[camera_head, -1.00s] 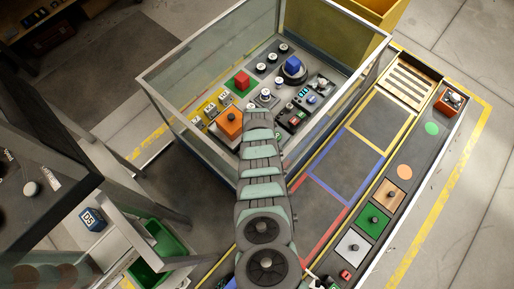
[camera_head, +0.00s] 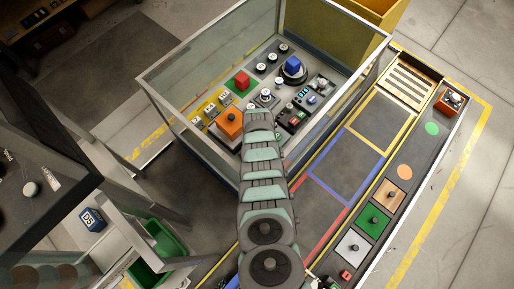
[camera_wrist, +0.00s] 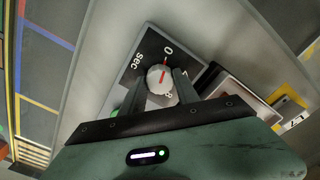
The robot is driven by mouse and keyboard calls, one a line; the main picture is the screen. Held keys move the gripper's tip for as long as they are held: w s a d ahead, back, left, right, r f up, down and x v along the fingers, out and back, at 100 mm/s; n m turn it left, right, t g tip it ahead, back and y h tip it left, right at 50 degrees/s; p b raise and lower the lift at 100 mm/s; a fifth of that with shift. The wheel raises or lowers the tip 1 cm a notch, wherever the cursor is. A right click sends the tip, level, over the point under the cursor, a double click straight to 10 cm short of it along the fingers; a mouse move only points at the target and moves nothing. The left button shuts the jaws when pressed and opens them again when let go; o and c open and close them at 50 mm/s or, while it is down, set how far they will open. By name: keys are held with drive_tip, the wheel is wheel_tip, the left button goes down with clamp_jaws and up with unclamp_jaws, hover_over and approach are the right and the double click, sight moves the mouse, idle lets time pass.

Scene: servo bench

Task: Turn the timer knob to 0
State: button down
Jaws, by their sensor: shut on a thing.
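The timer knob (camera_wrist: 160,79) is a round white dial with a red mark, on a black plate (camera_wrist: 137,64) printed "sec" and "0". In the wrist view the red mark points up, close to the "0". Part of another figure shows below the knob. My gripper (camera_wrist: 158,84) is shut on the knob, one dark finger on each side. In the head view my arm hides the gripper, and I cannot make out the timer there.
A glass-walled enclosure (camera_head: 200,157) holds a panel with an orange block (camera_head: 229,124), a red block (camera_head: 242,80), a blue knob (camera_head: 292,66) and several small controls. A bench with coloured tape outlines lies to the right. A green bin (camera_head: 165,243) is at lower left.

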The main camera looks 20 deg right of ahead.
drive_tip(key=c, duration=0.9)
unclamp_jaws()
wheel_tip(320, 180, up, 11)
drive_tip(key=p, duration=0.5)
drive_tip(key=shift+f+p, duration=0.15)
drive_tip(key=shift+p, duration=0.25)
